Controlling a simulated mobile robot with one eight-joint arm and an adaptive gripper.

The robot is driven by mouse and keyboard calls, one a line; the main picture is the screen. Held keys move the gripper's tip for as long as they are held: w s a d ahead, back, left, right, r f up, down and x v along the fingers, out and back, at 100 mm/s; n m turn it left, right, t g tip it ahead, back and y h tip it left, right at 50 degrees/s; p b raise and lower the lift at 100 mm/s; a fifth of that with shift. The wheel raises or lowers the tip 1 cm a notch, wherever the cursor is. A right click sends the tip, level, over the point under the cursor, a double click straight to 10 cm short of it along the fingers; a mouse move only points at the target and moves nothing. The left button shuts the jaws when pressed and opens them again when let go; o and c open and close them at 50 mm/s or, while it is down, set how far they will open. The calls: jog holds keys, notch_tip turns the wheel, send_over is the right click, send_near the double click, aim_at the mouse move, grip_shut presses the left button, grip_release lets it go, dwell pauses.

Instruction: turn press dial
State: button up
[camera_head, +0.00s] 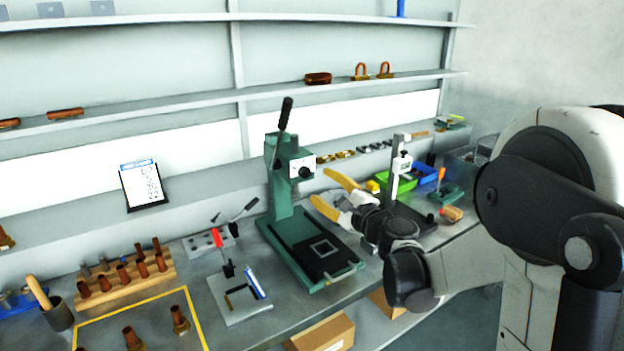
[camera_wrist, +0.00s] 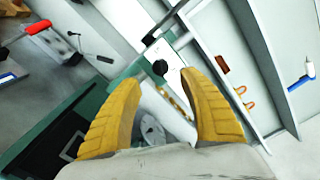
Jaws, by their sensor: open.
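The green press (camera_head: 280,185) stands on the bench in the middle of the head view, with a black lever at its top. Its dial is a black knob (camera_head: 304,172) on a white plate on the press head; in the wrist view the dial (camera_wrist: 160,67) shows ahead of the fingers, between and beyond their tips. My gripper (camera_head: 320,187) has yellow fingers, open and empty, to the right of the press column and slightly below the dial. In the wrist view my gripper (camera_wrist: 163,85) is apart from the dial.
A clamp with a red handle (camera_head: 218,240) stands left of the press base. A wooden rack (camera_head: 127,272) with copper parts is at the left. A gauge stand (camera_head: 397,165) and a green bin (camera_head: 381,180) are to the right. Shelves (camera_head: 300,87) run along the wall behind.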

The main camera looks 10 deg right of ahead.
jog(key=shift+v, duration=1.45)
